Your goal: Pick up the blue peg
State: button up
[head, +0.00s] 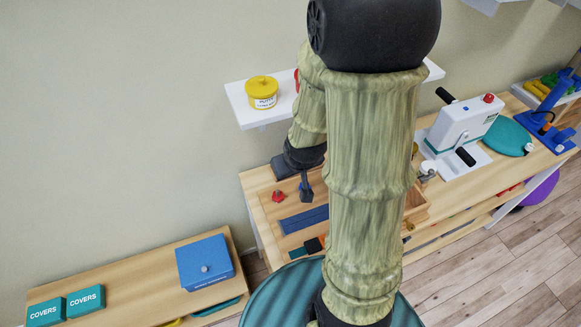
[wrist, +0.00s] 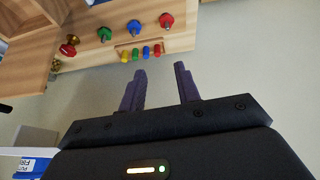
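In the wrist view my gripper (wrist: 160,69) has its two dark fingers apart with nothing between them. Beyond the fingertips a wooden board holds a row of small pegs. A larger blue knob-shaped piece (wrist: 134,27) is farther off. In the head view my gripper (head: 306,188) is over the wooden bench, partly behind my arm, and the small pegs cannot be made out.
Larger green (wrist: 104,33) and red (wrist: 166,20) knobs flank the blue one. A red knob (head: 278,196) and blue bar (head: 303,220) show on the bench. A shelf with a yellow-lidded jar (head: 262,92) hangs above. A white machine (head: 462,127) stands to the right.

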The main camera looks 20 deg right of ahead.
jog(key=w+d+f+t+b, duration=0.2)
jog(key=d+f+t, duration=0.1)
jog(key=f, duration=0.5)
jog(key=w+d+f+t+b, duration=0.2)
jog(key=w+d+f+t, duration=0.1)
jog(key=f, duration=0.5)
jog(key=shift+d+f+t+y+b, duration=0.25)
jog(key=shift+d+t, duration=0.45)
jog(key=shift+d, duration=0.5)
jog(key=shift+r, duration=0.1)
jog(key=b+x, duration=0.2)
jog(key=x, duration=0.9)
jog(key=shift+w, duration=0.15)
jog(key=shift+w+f, duration=0.35)
jog(key=shift+w, duration=0.1)
